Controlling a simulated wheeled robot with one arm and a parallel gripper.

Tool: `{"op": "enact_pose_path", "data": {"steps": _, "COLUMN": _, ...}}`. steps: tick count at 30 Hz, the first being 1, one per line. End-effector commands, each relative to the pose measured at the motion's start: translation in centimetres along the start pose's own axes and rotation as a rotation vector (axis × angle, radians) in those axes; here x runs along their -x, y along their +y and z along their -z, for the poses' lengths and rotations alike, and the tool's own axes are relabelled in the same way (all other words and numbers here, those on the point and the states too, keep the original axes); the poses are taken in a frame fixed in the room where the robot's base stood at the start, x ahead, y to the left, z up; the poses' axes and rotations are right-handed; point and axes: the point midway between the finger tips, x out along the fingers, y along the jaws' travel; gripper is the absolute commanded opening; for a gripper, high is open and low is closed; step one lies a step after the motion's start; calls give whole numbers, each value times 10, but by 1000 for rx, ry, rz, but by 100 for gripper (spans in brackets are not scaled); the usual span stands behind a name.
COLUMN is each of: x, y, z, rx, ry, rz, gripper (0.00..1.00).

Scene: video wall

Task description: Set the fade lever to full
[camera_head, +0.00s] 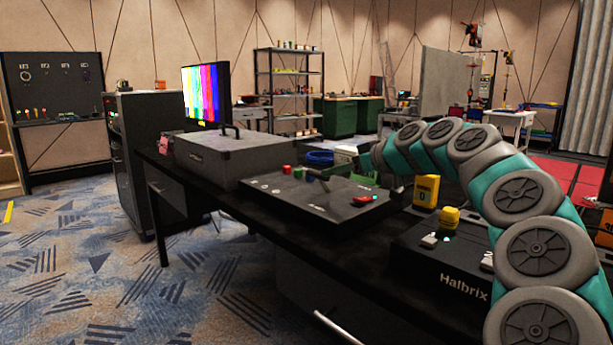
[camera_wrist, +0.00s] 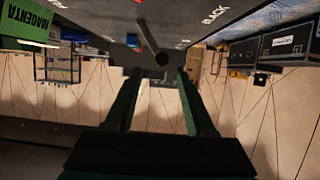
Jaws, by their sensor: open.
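The fade lever (camera_wrist: 148,38) shows in the wrist view as a thin rod with a dark round knob, rising from the control panel (camera_wrist: 105,14). A "BLACK" label is beside it on the panel, and the picture is upside down. My gripper (camera_wrist: 158,74) is open, with one finger on each side of the knob end. I cannot tell whether either finger touches it. In the head view my gripper (camera_head: 340,171) reaches in low over the panel (camera_head: 340,206) from the right. The lever is hard to make out there.
A Halbrix box (camera_head: 440,262) with a yellow knob is at right, below my arm.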

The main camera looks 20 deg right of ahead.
Motion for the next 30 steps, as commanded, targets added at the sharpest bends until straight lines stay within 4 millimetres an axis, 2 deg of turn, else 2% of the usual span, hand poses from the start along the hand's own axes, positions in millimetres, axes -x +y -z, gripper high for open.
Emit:
{"op": "enact_pose_path", "data": {"steps": 5, "x": -11, "y": 0, "z": 0, "rx": -1, "ry": -1, "rz": 1, "gripper": 55}}
{"op": "enact_pose_path", "data": {"steps": 18, "x": -72, "y": 0, "z": 0, "rx": -1, "ry": -2, "rz": 0, "gripper": 55}}
{"op": "enact_pose_path", "data": {"steps": 28, "x": -78, "y": 0, "z": 0, "rx": -1, "ry": 0, "rz": 1, "gripper": 55}}
{"op": "enact_pose_path", "data": {"steps": 30, "x": -78, "y": 0, "z": 0, "rx": -1, "ry": 0, "rz": 1, "gripper": 47}}
